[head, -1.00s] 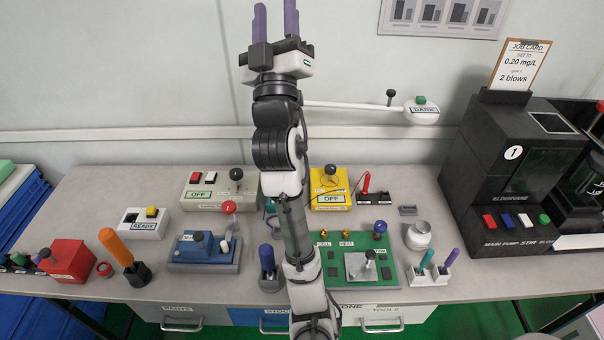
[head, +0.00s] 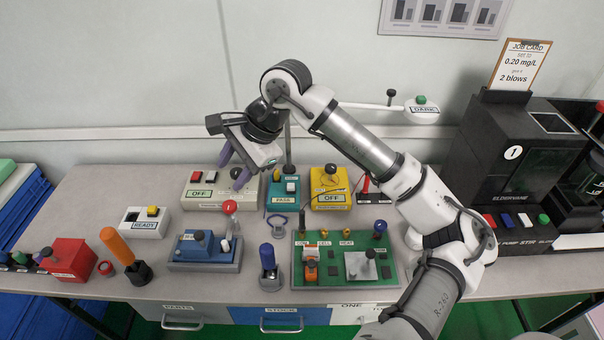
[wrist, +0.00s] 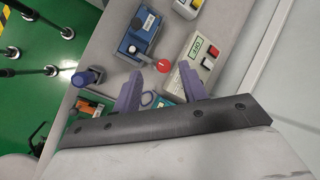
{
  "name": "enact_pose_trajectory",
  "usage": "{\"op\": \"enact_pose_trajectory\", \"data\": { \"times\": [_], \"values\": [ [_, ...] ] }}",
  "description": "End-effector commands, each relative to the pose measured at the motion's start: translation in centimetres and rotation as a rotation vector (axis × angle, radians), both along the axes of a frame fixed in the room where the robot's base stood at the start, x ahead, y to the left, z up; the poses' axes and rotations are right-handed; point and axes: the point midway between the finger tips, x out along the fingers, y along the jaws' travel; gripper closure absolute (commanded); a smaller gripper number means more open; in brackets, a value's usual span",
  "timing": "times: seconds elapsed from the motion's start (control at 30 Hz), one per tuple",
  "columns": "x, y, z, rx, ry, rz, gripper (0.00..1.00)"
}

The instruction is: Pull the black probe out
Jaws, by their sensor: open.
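The yellow meter (head: 331,186) sits at the back middle of the bench in the head view. A dark lead runs from it to the right, toward a red probe (head: 364,186). I cannot make out a black probe clearly; my arm covers part of the bench just right of the red one. My gripper (head: 234,166) is open and empty, with purple fingers pointing down above the grey OFF box (head: 202,191). In the wrist view my gripper (wrist: 158,88) is also open, with nothing held between its fingers.
A teal box (head: 283,194) with a post stands between the OFF box and the meter. A blue device (head: 190,248), a blue-handled tool (head: 267,256) and a green circuit board (head: 335,272) stand in front. A white arm marked DARK (head: 421,112) juts out behind.

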Motion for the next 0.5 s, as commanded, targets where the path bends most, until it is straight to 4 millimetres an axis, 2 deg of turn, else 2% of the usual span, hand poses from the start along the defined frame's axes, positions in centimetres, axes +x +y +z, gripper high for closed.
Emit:
{"op": "enact_pose_trajectory", "data": {
  "times": [0.03, 0.1, 0.2, 0.33, 0.5],
  "values": [
    [0.6, -2.9, -1.4, -0.127, -0.012, -0.007, 0.58],
    [1.1, -6.4, -2.9, -0.281, -0.014, -0.006, 0.58],
    [1.3, -10.3, -4.0, -0.440, -0.003, -0.007, 0.58],
    [1.3, -12.8, -4.5, -0.538, 0.011, -0.006, 0.58],
    [1.2, -13.2, -5.6, -0.552, 0.016, -0.004, 0.58]
  ]
}}
